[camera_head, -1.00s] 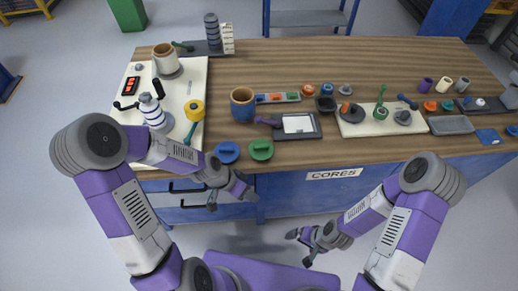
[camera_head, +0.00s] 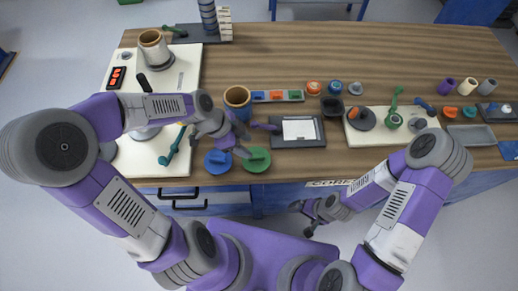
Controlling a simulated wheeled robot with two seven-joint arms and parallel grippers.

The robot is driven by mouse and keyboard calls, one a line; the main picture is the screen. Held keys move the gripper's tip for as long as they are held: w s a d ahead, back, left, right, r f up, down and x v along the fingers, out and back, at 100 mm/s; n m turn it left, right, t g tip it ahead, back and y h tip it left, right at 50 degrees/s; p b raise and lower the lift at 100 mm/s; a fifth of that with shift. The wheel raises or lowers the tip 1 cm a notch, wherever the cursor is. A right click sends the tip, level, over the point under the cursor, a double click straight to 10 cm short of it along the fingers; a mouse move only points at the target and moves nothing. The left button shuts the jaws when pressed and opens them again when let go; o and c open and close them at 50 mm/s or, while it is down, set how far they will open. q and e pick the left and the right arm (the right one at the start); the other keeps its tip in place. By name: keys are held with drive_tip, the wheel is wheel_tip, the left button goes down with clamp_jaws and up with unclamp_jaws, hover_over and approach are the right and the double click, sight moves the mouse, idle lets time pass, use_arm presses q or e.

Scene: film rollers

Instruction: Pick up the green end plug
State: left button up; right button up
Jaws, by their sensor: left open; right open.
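The green end plug (camera_head: 257,161) is a round green disc with a raised grip, lying on the wooden bench near its front edge. A similar blue disc (camera_head: 217,162) lies just left of it. My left gripper (camera_head: 244,144) is open and empty, above the bench just behind and slightly left of the green plug; I cannot tell its exact height. It partly covers the bench between the plug and the brown cup. My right gripper (camera_head: 303,217) is open and empty in front of the bench, below its edge.
A brown-rimmed blue cup (camera_head: 237,97) stands behind my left gripper. A dark tray with a white sheet (camera_head: 299,130) and a purple-handled tool are to its right. A cream board (camera_head: 384,124) with a green-handled part lies further right. The bench's back middle is clear.

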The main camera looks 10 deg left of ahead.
sight(256, 156)
use_arm(q)
drive_tip(key=b+x, duration=0.1)
drive_tip(key=x, duration=0.1)
drive_tip(key=b+x, duration=0.2)
drive_tip(key=x, duration=0.1)
drive_tip(key=shift+s+f, duration=0.35)
drive_tip(key=shift+f, duration=0.15)
drive_tip(key=shift+d+f, duration=0.15)
drive_tip(key=shift+f, duration=0.15)
drive_tip(key=shift+w, duration=0.1)
clamp_jaws()
